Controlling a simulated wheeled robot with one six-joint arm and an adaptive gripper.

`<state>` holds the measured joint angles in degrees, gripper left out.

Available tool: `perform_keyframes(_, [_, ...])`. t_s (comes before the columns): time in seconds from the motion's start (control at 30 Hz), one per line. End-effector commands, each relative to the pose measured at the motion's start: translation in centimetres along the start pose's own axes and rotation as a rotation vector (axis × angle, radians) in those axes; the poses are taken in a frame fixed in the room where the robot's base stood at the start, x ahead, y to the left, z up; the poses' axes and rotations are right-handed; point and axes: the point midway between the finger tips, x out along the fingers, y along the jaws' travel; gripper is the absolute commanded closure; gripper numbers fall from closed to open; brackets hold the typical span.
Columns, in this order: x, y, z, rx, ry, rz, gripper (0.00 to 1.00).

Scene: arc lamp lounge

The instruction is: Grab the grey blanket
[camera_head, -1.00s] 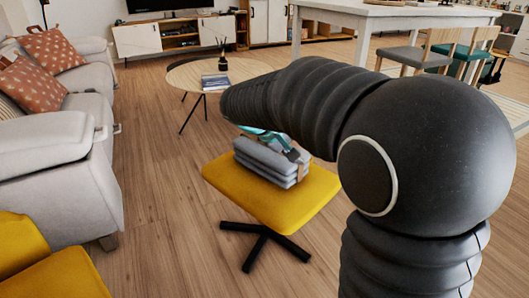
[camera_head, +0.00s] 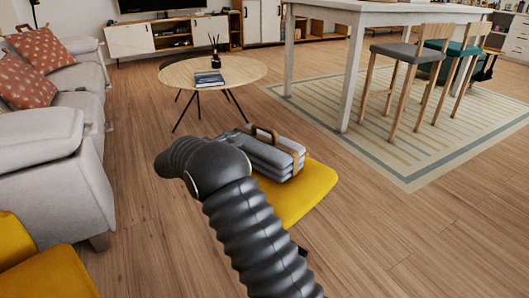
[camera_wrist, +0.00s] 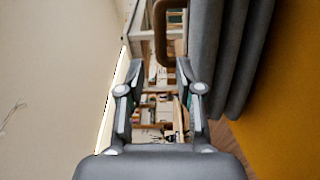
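The grey blanket (camera_head: 262,154) is folded in layers with a tan strap and a brown handle (camera_head: 266,131). It lies on the yellow stool seat (camera_head: 308,192). The blanket's layers (camera_wrist: 232,55) stand close along the right of the right finger. The handle (camera_wrist: 160,30) shows just past the fingertips, above the gap; whether they touch it I cannot tell.
A round wooden table (camera_head: 240,72) with a dark book stands behind the stool. A grey sofa (camera_head: 62,185) and a yellow seat (camera_head: 45,272) are on the left. A tall white table (camera_head: 355,75) with stools stands back right. Floor right of the stool is clear.

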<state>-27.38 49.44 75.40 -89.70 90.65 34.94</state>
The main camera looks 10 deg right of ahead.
Motion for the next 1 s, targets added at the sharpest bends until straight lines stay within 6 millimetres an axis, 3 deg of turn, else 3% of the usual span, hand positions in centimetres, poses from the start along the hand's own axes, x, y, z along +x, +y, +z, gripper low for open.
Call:
perform_keyframes(0.4, [7.0,-0.1,0.0,0.0,-0.003,-0.002,0.65])
perform_keyframes(0.73, [8.8,-0.1,-0.1,-0.001,-0.002,-0.002,0.65])
perform_keyframes(1.0, [12.5,-0.1,-0.5,0.0,-0.004,-0.002,0.65])
